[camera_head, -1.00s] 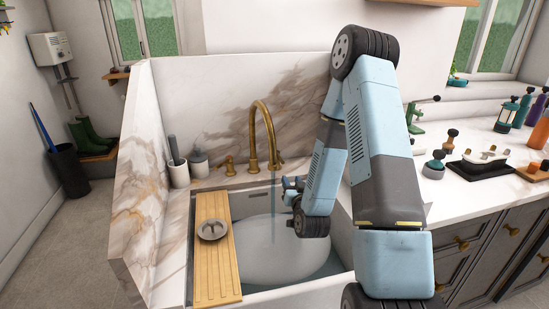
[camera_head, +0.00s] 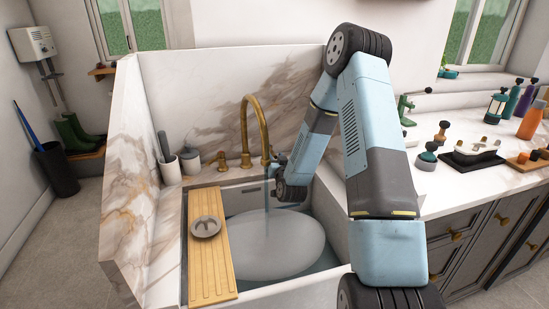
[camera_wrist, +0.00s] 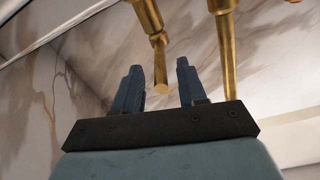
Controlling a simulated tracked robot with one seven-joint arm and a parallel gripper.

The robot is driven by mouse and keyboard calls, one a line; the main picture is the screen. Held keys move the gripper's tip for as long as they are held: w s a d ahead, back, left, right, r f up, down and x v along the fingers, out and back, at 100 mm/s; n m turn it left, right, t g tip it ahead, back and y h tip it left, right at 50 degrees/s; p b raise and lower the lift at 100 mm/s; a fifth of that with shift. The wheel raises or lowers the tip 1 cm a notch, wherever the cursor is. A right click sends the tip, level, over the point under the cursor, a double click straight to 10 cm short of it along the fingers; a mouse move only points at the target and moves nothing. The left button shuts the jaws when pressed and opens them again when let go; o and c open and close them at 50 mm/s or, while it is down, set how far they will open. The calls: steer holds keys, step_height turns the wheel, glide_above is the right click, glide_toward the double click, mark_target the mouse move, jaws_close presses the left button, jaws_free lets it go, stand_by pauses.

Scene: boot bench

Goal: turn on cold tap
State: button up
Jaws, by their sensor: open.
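A brass tap with a tall gooseneck spout (camera_head: 263,125) stands at the back of the sink. A small brass handle (camera_head: 222,163) stands left of the spout. No cold marking is readable. My gripper (camera_head: 277,170) is just right of the spout's base and hides part of that area. In the wrist view my gripper (camera_wrist: 158,82) is open. A brass lever (camera_wrist: 160,62) shows between its two fingers, with its round end near the middle; I cannot tell whether they touch it. A thicker brass pipe (camera_wrist: 227,55) stands right of the fingers.
A pale bluish stream (camera_head: 266,215) runs down from the spout into the sink, where a large rounded whitish shape (camera_head: 260,248) lies. A wooden board (camera_head: 208,265) with a round metal strainer (camera_head: 206,228) spans the sink's left side. Marble walls stand behind and left.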

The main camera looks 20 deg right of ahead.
steer(key=shift+w, duration=0.7)
steer(key=shift+c, duration=0.2)
jaws_close()
